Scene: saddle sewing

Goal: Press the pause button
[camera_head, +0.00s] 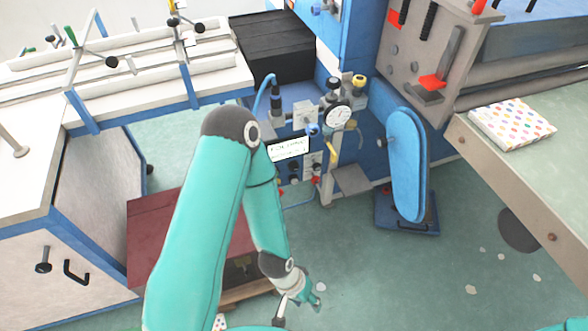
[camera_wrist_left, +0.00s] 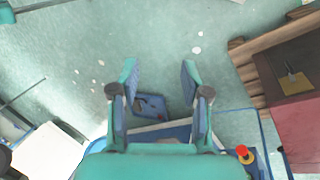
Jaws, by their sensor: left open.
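The blue machine's control panel (camera_head: 300,165) stands at the middle of the head view, with several small black and red knobs or buttons below a white label plate (camera_head: 289,149). I cannot tell which one is the pause button. A red button on a yellow base (camera_wrist_left: 244,154) shows at the lower right of the left wrist view. My left gripper (camera_head: 299,291) is low, in front of the panel and apart from it. It is open and empty, with both fingers spread in the left wrist view (camera_wrist_left: 159,68). My right gripper is not in view.
A blue padded paddle (camera_head: 407,165) stands right of the machine above a blue floor base (camera_head: 425,222). A dark red box (camera_head: 150,225) is partly behind my left arm. A bench with a dotted package (camera_head: 511,124) is at right. Open green floor (camera_head: 440,285) lies between.

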